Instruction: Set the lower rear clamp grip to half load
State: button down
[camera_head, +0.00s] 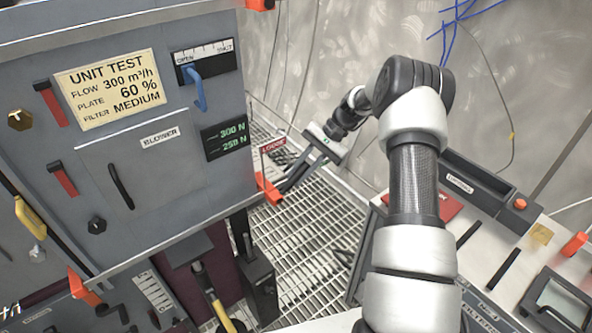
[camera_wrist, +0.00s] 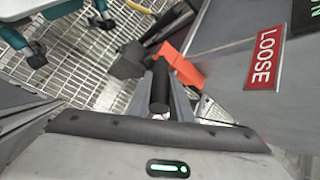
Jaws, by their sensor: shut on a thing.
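The lower rear clamp is an orange bracket (camera_head: 268,188) at the lower back corner of the grey cabinet. In the wrist view its orange body (camera_wrist: 181,66) joins a black cylindrical grip (camera_wrist: 160,90). My gripper (camera_head: 287,178) reaches this corner from the right. In the wrist view its two fingers (camera_wrist: 161,98) are shut on the black grip, one on each side. A red LOOSE label (camera_wrist: 263,58) is on the cabinet beside the clamp. A green display (camera_head: 226,139) on the cabinet front reads 300 N above what looks like 250 N.
The cabinet front carries a blue lever (camera_head: 198,85), a yellow UNIT TEST plate (camera_head: 111,89) and a BLOWER door (camera_head: 140,167). Grating floor (camera_head: 315,235) lies open below. A console (camera_head: 500,230) stands at the right. A teal-and-grey object (camera_wrist: 35,38) is at upper left in the wrist view.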

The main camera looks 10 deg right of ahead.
jog(key=shift+w+d+f+y, duration=0.15)
jog(key=shift+d+f+y, duration=0.15)
jog(key=shift+f+y, duration=0.1)
dwell(0.3)
jog(key=c, duration=1.6)
grip_release()
jog(key=p+v, duration=0.2)
jog(key=v, duration=1.5)
jog(key=shift+w+d, duration=0.2)
